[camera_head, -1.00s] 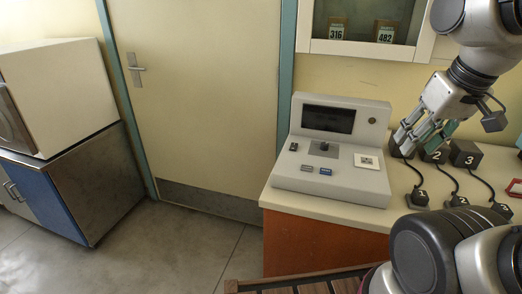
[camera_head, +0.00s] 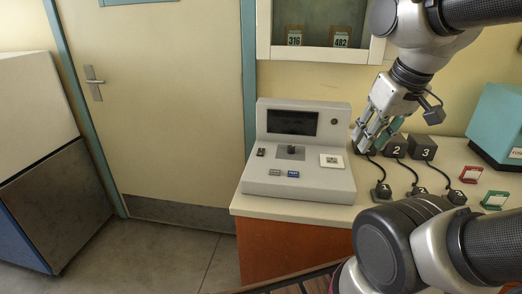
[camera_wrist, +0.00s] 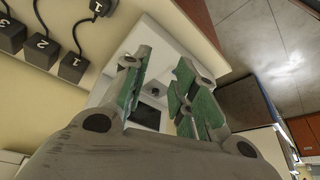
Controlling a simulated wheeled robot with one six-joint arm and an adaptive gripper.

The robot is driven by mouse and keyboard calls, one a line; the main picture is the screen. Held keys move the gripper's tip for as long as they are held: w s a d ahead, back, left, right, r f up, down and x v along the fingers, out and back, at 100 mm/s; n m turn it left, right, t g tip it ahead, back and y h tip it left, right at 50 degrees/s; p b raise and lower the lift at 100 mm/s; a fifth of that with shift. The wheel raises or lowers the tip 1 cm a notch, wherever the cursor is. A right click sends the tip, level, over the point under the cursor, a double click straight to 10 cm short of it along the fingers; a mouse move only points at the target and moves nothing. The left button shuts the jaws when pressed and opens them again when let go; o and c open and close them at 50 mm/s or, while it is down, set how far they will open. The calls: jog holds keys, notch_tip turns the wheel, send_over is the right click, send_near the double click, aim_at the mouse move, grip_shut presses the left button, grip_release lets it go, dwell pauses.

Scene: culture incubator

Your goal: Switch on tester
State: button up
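The tester looks to be the pale grey console (camera_head: 310,187) on the counter, with a dark screen (camera_head: 292,122). Its panel has a black knob (camera_head: 292,150) on a dark plate, a small black switch (camera_head: 260,152), a grey button (camera_head: 275,172), a blue button (camera_head: 293,174) and a white square plate (camera_head: 333,161). My gripper (camera_head: 372,137) is right of the console, in front of the numbered boxes. In the wrist view its green-padded fingers (camera_wrist: 165,72) stand apart and empty, with the console's screen (camera_wrist: 152,113) seen between them.
Dark boxes 2 (camera_head: 396,147) and 3 (camera_head: 423,147) stand right of the console, cabled to numbered plugs (camera_head: 382,190). A teal box (camera_head: 497,125) and red (camera_head: 470,174) and green (camera_head: 495,200) frames lie further right. A glass-front cabinet (camera_head: 265,40) hangs above.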

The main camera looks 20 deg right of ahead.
jog(key=shift+w+a+f, duration=0.2)
jog(key=shift+f, duration=0.15)
jog(key=c, duration=0.3)
jog(key=shift+w+a+f+n+g, duration=0.25)
jog(key=shift+w+a+f+g, duration=0.15)
jog(key=shift+w, duration=0.2)
jog(key=shift+w+a+f+n+g, duration=0.25)
jog(key=shift+w+f+g, duration=0.15)
jog(key=shift+w, duration=0.2)
grip_shut()
jog(key=w+a+m, duration=0.3)
jog(key=w+a, duration=0.3)
jog(key=w, duration=0.9)
jog(key=w+a+m+g, duration=0.1)
jog(key=w+a+m, duration=0.2)
jog(key=w, duration=1.2)
jog(key=shift+a+f+h, duration=0.15)
jog(key=shift+a+h, duration=0.15)
jog(key=shift+a, duration=1.5)
